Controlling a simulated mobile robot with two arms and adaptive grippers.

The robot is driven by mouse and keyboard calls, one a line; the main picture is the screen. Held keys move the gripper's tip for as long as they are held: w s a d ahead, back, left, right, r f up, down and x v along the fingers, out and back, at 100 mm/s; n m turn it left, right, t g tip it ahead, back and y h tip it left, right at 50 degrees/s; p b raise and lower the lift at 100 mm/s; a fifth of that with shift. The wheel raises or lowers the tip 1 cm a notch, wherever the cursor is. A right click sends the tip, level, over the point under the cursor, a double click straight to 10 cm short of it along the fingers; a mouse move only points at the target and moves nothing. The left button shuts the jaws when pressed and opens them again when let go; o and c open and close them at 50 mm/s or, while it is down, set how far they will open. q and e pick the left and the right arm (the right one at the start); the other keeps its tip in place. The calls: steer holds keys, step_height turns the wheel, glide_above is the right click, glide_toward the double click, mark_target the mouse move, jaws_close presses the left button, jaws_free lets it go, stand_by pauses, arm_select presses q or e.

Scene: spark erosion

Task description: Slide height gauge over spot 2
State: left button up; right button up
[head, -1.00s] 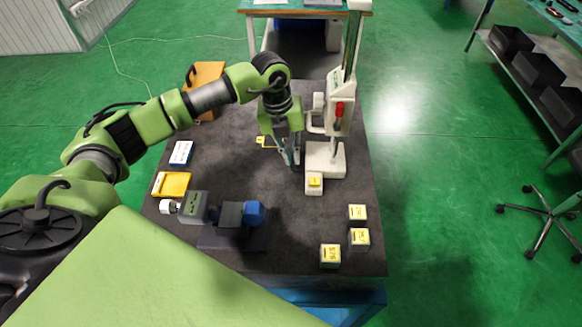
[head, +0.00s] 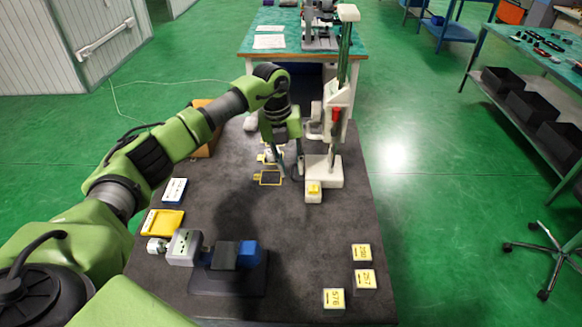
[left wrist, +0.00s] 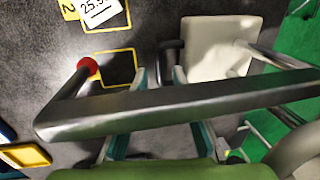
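The height gauge (head: 322,170) has a white base, a tall column and a red grip; it stands upright on the dark table. My left gripper (head: 284,170) points down at the left of the base. In the left wrist view, its teal-padded fingers (left wrist: 161,78) are around a dark loop on the side of the white base (left wrist: 218,45). A yellow 2 tag (left wrist: 69,8) marks spot 2, where a white block reading 25.5 (left wrist: 98,11) stands, left of the gauge. An empty yellow-outlined square (head: 270,178) lies nearer. A dark bar with a red ball (left wrist: 88,68) partly hides it. My right gripper is out of view.
A small yellow-topped white block (head: 313,190) stands right in front of the gauge base. A blue-jawed vise (head: 225,268), a yellow tray (head: 163,222) and labelled blocks (head: 361,253) are nearer. An orange-brown box (head: 207,115) is at the back left.

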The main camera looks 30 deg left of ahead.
arm_select(q)
step_height(320, 180, up, 11)
steer(key=a, duration=0.2)
steer(key=shift+s+r, duration=0.15)
steer(key=shift+s, duration=0.25)
steer(key=f, duration=0.3)
steer(key=d+f, duration=0.1)
steer(key=f, duration=0.3)
steer(key=w+f+p, duration=0.1)
steer(key=f, duration=0.2)
steer(key=shift+d+f, duration=0.2)
steer(key=shift+d, duration=0.2)
steer(key=shift+w+f, duration=0.15)
steer(key=shift+f, duration=0.6)
jaws_close()
